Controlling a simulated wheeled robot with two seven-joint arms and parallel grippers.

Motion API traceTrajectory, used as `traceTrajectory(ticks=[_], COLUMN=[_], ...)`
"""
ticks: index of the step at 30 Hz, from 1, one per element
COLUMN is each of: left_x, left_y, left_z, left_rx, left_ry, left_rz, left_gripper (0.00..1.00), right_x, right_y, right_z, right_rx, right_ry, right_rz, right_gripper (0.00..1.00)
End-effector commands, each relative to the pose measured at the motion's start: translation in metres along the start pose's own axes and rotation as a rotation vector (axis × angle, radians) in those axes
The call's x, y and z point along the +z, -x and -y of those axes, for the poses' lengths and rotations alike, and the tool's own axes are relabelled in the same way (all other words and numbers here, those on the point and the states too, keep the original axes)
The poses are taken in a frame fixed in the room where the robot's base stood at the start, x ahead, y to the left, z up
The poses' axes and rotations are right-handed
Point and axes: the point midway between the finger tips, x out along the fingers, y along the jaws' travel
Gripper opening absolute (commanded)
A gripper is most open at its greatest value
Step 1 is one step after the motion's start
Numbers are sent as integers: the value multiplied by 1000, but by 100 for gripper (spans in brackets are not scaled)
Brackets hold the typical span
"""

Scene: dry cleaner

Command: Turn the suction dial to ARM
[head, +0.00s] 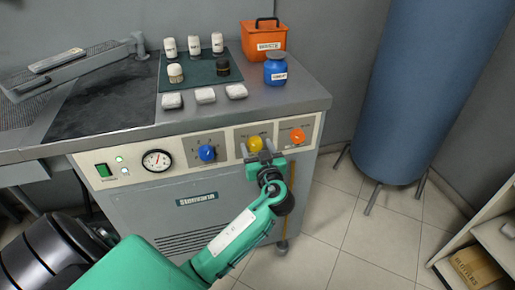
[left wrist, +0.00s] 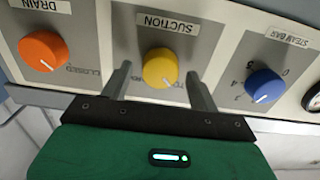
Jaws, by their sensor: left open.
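The suction dial is a yellow knob (head: 255,144) on the front panel of the grey machine, between the blue and orange knobs. In the left wrist view the yellow knob (left wrist: 160,68) sits under the label SUCTION (left wrist: 168,23), with its white pointer mark toward the lower part. Lettering below it is partly hidden. My left gripper (head: 264,157) is open in front of the yellow knob. In the left wrist view its two fingers (left wrist: 160,82) stand on either side of the knob, with gaps visible. My right gripper is not in view.
A blue knob (head: 207,153) and an orange knob (head: 298,136) flank the dial. A pressure gauge (head: 157,160) and green switch (head: 103,170) are farther left. Bottles, an orange box (head: 264,40) and a blue jar (head: 275,70) stand on top.

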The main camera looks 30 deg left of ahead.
Motion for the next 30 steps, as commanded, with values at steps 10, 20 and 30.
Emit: traceTrajectory(ticks=[10,20,30], left_x=[0,0,-1], left_y=[0,0,0], left_z=[0,0,-1], left_rx=[0,-1,-2], left_ry=[0,-24,-217], left_rz=[0,0,2], left_gripper=[26,18,18], right_x=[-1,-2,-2], right_y=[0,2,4], right_z=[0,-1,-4], right_rx=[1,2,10], right_ry=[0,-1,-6], right_rz=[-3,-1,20], right_gripper=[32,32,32])
